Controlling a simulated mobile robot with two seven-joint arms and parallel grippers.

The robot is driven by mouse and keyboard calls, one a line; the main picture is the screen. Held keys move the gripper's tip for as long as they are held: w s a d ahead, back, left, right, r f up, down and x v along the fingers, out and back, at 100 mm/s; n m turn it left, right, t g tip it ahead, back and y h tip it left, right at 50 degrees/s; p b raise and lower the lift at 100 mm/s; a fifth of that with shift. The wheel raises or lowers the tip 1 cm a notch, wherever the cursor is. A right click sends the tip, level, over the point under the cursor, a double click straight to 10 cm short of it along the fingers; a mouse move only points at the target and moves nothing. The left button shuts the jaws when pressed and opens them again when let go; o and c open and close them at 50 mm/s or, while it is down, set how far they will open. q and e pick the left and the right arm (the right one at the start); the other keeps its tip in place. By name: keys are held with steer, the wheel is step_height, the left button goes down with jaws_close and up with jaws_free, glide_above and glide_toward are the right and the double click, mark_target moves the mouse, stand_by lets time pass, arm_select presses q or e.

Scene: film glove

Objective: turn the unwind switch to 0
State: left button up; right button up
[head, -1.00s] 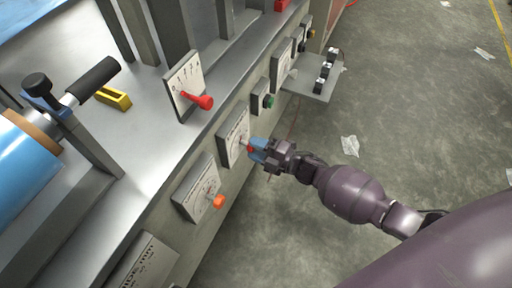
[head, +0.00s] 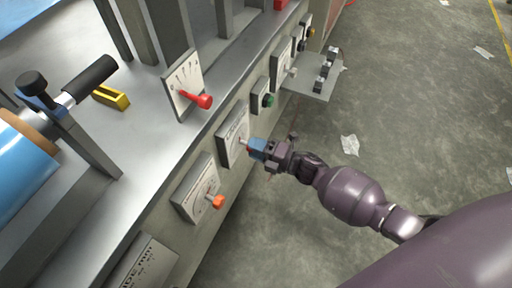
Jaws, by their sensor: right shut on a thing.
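A white dial plate (head: 234,132) sits on the machine's front panel, and its small knob is mostly hidden behind my right gripper (head: 257,147). The gripper's blue fingertips are shut on this knob, with a bit of red showing beside them. The print on the plate is too small to read, so I cannot tell whether this is the unwind switch or where it points. Another dial with an orange knob (head: 216,202) is lower left on the same panel. My left gripper is not in view.
A red lever (head: 204,101) juts out from a scale plate above the held dial. A green button (head: 268,100) is to the right. A grey shelf (head: 310,88) sticks out farther along. The floor (head: 400,110) on the right is mostly open.

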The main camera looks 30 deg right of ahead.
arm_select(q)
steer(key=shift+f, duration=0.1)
arm_select(e)
steer(key=o, duration=0.9)
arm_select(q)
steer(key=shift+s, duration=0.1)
arm_select(e)
steer(key=shift+s+d, duration=0.1)
arm_select(q)
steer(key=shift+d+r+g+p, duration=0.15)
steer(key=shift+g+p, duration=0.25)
steer(key=shift+p, duration=0.45)
arm_select(e)
steer(key=shift+v, duration=5.3)
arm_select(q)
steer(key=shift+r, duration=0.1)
arm_select(e)
steer(key=shift+r, duration=0.1)
